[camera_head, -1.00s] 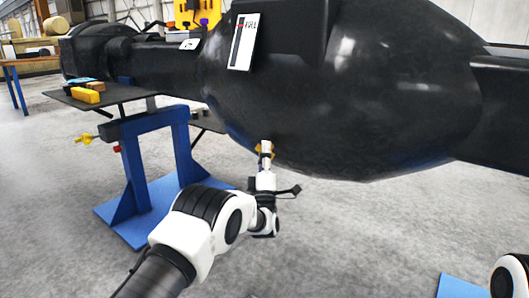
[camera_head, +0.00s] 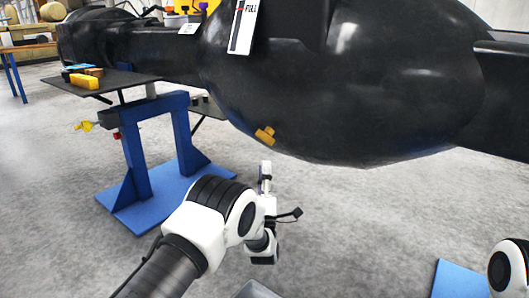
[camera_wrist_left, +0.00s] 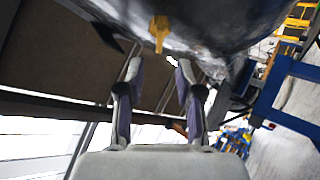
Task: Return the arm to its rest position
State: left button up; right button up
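My left gripper (camera_head: 266,172) is in front of and below the big black casting (camera_head: 370,90) in the head view. In the left wrist view its two fingers (camera_wrist_left: 158,68) stand apart with nothing between them. A yellow fitting (camera_head: 265,135) sits on the casting's lower left side, just above the gripper and clear of it. It also shows in the left wrist view (camera_wrist_left: 159,30), beyond the fingertips. My right gripper is not in view; only a piece of my right arm shows at the lower right edge.
A blue stand (camera_head: 135,165) supports the casting's left part. A dark shelf (camera_head: 120,82) beside it holds a yellow block (camera_head: 84,81). A yellow valve handle (camera_head: 84,126) sticks out at its left. A blue plate (camera_head: 460,280) lies at lower right. The grey floor between is clear.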

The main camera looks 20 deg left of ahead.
pick_arm(q)
jog(key=shift+v, duration=0.75)
